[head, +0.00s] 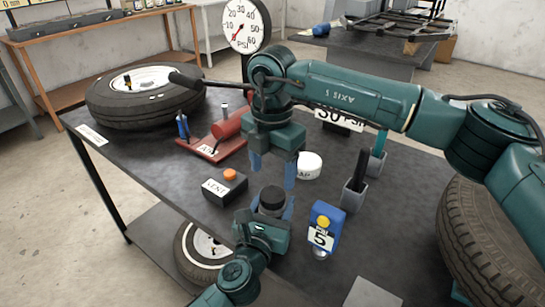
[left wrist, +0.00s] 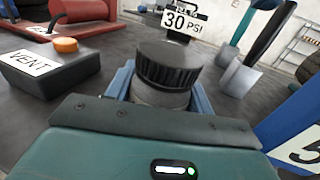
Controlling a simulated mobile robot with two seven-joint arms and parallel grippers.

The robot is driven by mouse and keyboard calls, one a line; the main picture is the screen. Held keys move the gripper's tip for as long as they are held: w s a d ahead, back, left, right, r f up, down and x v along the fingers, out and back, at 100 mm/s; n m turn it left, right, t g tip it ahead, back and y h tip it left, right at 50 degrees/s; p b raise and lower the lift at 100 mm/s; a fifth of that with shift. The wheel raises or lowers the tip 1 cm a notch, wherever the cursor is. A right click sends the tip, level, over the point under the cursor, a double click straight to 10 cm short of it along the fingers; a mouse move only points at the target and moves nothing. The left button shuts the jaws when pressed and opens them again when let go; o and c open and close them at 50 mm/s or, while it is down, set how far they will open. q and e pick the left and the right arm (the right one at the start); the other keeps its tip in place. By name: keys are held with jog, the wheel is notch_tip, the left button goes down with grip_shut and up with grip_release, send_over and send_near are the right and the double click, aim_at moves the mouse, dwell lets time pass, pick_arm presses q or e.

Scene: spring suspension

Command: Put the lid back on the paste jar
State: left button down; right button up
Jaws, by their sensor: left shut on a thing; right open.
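The paste jar (left wrist: 160,97) is a pale grey pot between the blue fingers of my left gripper (head: 270,213), which is shut on it near the front of the bench. The dark ribbed lid (head: 272,193) sits on top of the jar and looks level; it also shows in the left wrist view (left wrist: 168,66). Whether it is fully seated I cannot tell. The jar body is mostly hidden in the head view.
A black VENT box (head: 226,190) with an orange button stands left of the jar. A blue gauge (head: 325,228) marked 5 stands to the right. A white round pot (head: 309,165), grey holders (head: 353,196) and a red tool (head: 228,127) are behind. A tyre (head: 140,105) lies at back left.

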aim_at(272, 194)
jog(key=n, duration=0.7)
jog(key=shift+r, duration=0.35)
jog(key=n, duration=0.6)
jog(key=shift+r+n, duration=0.3)
jog(key=n, duration=0.6)
jog(key=shift+r+n, duration=0.3)
jog(key=n, duration=0.3)
jog(key=shift+r+n, duration=0.15)
jog(key=shift+n, duration=0.25)
jog(key=n, duration=0.4)
jog(key=shift+r, duration=0.15)
jog(key=shift+f, duration=4)
jog(key=shift+c, duration=0.4)
